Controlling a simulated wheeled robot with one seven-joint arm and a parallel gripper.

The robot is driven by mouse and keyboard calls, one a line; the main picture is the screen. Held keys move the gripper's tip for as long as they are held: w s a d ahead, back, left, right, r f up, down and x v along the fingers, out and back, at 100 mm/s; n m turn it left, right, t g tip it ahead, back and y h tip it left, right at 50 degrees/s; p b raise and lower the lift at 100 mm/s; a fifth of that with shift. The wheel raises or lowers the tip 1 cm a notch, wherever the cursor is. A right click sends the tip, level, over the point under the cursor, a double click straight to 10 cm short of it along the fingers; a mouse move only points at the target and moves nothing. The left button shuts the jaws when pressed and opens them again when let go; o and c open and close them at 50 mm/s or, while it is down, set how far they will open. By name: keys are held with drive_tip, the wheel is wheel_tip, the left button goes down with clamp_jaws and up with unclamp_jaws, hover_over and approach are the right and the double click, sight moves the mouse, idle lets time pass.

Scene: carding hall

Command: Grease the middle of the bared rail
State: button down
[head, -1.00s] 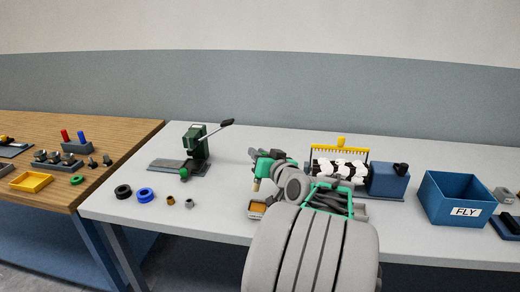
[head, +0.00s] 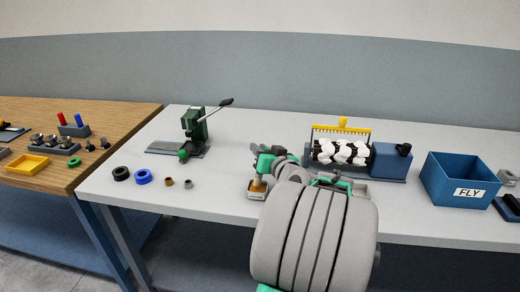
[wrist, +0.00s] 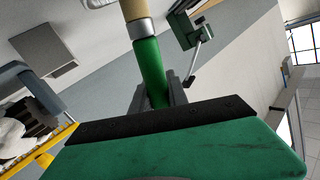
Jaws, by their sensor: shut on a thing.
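In the head view the brush's lower part (head: 258,182) points down at a small tin with amber contents. The tip meets or hides part of the tin (head: 256,196); I cannot tell how deep it is. A dark green hand-lever machine (head: 194,123) stands at the left of the white table. A flat grey rail or plate (head: 165,147) lies at its foot, with a green knob (head: 183,154) at its front.
Black and blue rings (head: 143,177) and small bushings lie at the front left. A blue machine (head: 390,160) with a yellow comb (head: 342,129) and a white-and-black roller stands right of my gripper. A blue FLY bin (head: 460,180) is farther right. A wooden table (head: 120,120) adjoins at left.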

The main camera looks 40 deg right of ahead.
drive_tip(key=shift+f+b, duration=0.9)
drive_tip(key=shift+b, duration=0.1)
idle(2.2)
wheel_tip(320, 180, up, 8)
drive_tip(key=p, duration=0.3)
drive_tip(key=shift+f+p, duration=0.25)
drive_tip(key=shift+p, duration=0.05)
idle(0.5)
